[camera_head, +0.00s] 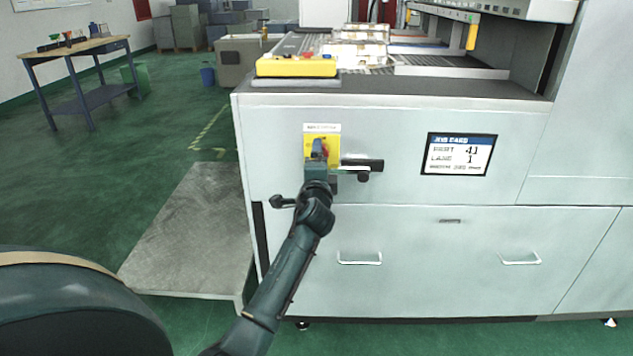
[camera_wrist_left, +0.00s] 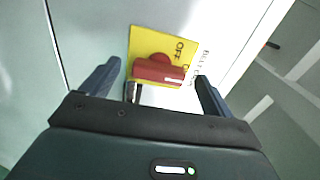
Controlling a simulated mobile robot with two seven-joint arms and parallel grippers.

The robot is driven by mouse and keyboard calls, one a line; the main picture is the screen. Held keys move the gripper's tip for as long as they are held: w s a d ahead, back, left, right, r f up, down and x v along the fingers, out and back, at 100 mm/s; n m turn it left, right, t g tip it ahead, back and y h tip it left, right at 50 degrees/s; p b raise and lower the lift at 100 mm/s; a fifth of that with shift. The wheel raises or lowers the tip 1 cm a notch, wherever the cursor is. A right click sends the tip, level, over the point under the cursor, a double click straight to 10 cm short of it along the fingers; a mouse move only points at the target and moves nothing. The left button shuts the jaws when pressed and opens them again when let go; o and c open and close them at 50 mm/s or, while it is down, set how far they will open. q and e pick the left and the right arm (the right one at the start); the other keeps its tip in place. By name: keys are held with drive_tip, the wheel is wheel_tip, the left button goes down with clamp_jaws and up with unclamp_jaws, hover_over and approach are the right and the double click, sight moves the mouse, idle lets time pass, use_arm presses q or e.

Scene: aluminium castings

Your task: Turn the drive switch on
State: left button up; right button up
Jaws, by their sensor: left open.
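The drive switch is a red rotary knob (camera_wrist_left: 157,70) on a yellow plate (camera_wrist_left: 147,38) lettered OFF, with a second word partly hidden. In the left wrist view the knob's bar lies nearly crosswise between my fingers. My left gripper (camera_wrist_left: 157,78) is open, one finger on each side of the knob; I cannot tell whether either touches it. In the head view the yellow plate (camera_head: 308,143) is on the upper left of the pale cabinet front, and my left gripper (camera_head: 319,160) covers much of the knob. My right gripper is not in view.
The pale cabinet (camera_head: 420,225) carries a job card display (camera_head: 459,154) and drawer handles. A yellow box with buttons (camera_head: 296,66) stands on its top edge. A grey floor plate (camera_head: 195,235) lies left of the cabinet. A workbench (camera_head: 75,52) stands far left, with open green floor between.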

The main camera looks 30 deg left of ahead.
use_arm(q)
drive_tip(key=v, duration=1.1)
drive_tip(key=shift+d, duration=0.1)
